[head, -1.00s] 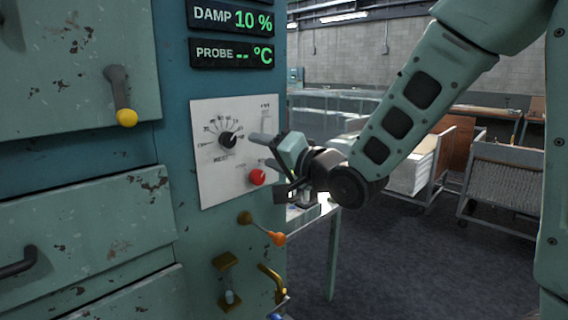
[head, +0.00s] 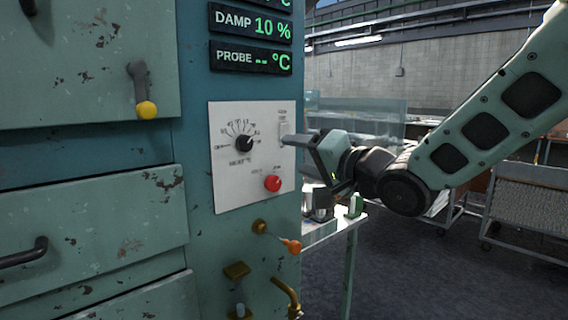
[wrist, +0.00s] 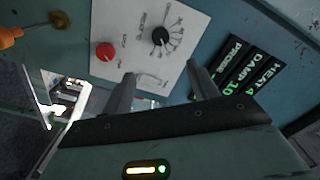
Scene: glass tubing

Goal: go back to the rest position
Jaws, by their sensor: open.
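My gripper (head: 300,152) is to the right of the white control panel (head: 226,193) in the head view, its fingers pointing left toward the panel's right edge. In the wrist view my gripper (wrist: 163,90) shows two fingers spread apart with nothing between them. The panel (wrist: 130,62) is beyond the fingers, with its black dial (wrist: 160,36) and red button (wrist: 105,51). A switch (head: 284,130) at the panel's upper right is partly behind a finger. I cannot tell from the views whether a fingertip touches the panel.
The teal cabinet (head: 190,90) fills the left, with a yellow-tipped handle (head: 146,109). An orange-tipped lever (head: 290,245) and brass fittings (head: 237,270) stick out below the panel. Carts (head: 520,205) stand at the right; dark floor is open between.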

